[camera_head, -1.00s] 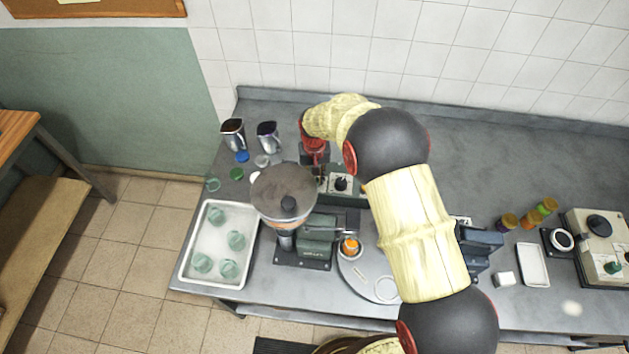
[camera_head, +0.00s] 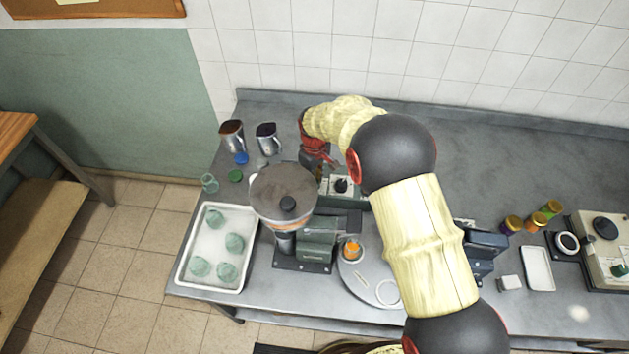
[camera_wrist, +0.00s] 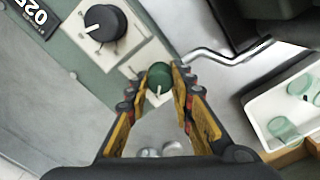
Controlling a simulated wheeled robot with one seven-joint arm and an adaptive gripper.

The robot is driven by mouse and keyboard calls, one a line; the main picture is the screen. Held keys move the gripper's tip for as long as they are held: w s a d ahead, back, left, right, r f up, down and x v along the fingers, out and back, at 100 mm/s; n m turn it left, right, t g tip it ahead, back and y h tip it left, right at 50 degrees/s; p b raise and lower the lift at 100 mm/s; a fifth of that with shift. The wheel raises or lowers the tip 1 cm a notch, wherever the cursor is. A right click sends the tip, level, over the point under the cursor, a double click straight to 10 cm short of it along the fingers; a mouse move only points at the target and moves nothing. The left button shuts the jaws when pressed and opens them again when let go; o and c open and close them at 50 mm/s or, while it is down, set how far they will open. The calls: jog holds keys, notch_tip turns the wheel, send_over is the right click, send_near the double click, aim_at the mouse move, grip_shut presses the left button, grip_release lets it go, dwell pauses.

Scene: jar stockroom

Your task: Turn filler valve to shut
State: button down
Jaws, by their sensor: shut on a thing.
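The filler (camera_head: 318,238) stands on the bench with a round, lidded hopper (camera_head: 283,188). In the wrist view, a small green knob (camera_wrist: 160,77) with a white pointer mark sits on a pale plate on the filler's green body. I take it to be the filler valve. My gripper (camera_wrist: 158,88) is shut on this knob, with a yellow and black finger on each side. The pointer shows between the fingers, aimed toward the bottom of the picture. In the head view my arm reaches behind the hopper, and the fingertips and green knob are hidden there.
A larger black knob (camera_wrist: 105,26) sits beside the green one. A bent metal rod (camera_wrist: 222,58) runs close to the right finger. A white tray (camera_head: 240,281) of green jars is left of the filler; two metal jugs (camera_head: 267,136) stand behind. A turntable (camera_head: 366,278) is in front.

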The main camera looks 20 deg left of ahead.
jog(key=shift+r, duration=0.1)
dwell(0.5)
jog(key=c, duration=1.5)
grip_release()
jog(key=shift+c, duration=0.2)
notch_tip(320, 180, up, 12)
